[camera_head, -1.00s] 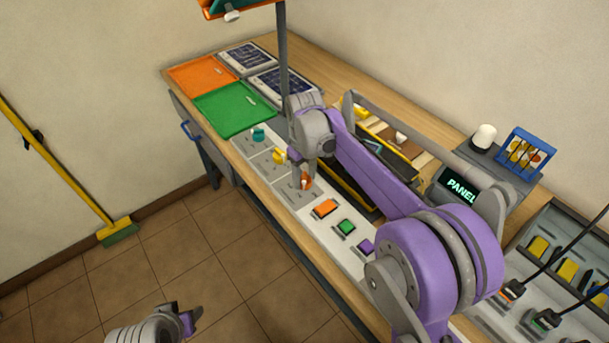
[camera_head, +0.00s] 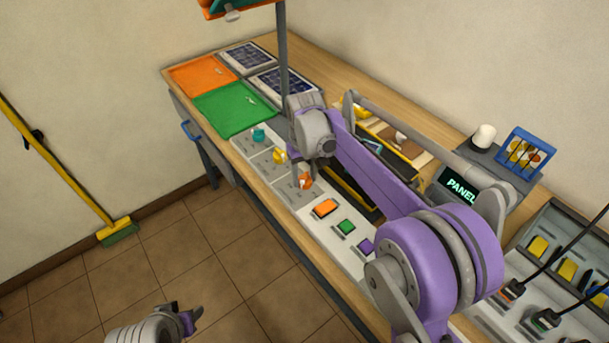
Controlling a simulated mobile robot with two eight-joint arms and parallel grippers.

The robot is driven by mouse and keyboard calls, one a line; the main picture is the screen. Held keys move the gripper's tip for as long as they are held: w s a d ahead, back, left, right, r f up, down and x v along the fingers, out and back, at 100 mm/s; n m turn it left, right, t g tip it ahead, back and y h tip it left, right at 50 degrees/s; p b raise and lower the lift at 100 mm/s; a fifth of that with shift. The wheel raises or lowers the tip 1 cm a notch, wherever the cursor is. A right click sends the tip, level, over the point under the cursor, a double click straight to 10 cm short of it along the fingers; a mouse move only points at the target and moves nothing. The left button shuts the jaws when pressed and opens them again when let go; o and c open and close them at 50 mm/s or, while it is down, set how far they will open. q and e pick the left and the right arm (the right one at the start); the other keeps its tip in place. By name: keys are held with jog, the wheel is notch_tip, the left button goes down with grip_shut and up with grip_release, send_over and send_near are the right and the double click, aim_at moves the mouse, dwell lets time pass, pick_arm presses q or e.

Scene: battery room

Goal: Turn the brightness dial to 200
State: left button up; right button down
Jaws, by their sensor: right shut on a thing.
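Three dials sit in a row on the grey-white panel strip (camera_head: 262,172): a teal dial (camera_head: 258,135), a yellow dial (camera_head: 279,156) and an orange dial (camera_head: 305,181). My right gripper (camera_head: 306,168) reaches down over the row and is shut on the orange dial. Its wrist and arm hide part of the fingers and the panel behind. The dial markings are too small to read. My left gripper (camera_head: 190,319) is low in the picture, over the floor and away from the bench. I cannot tell whether it is open.
Orange (camera_head: 326,207), green (camera_head: 345,226) and purple (camera_head: 366,246) buttons follow along the strip. An orange tray (camera_head: 200,74) and a green tray (camera_head: 226,112) lie at the far end. A thin grey post (camera_head: 284,55) rises close behind my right wrist. A PANEL display (camera_head: 460,188) stands at right.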

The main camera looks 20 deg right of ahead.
aim_at(305, 176)
jog(key=shift+c, duration=1.5)
grip_release()
notch_tip(305, 176, up, 11)
jog(key=shift+p, duration=0.4)
jog(key=shift+s+f, duration=0.1)
jog(key=shift+f, duration=0.05)
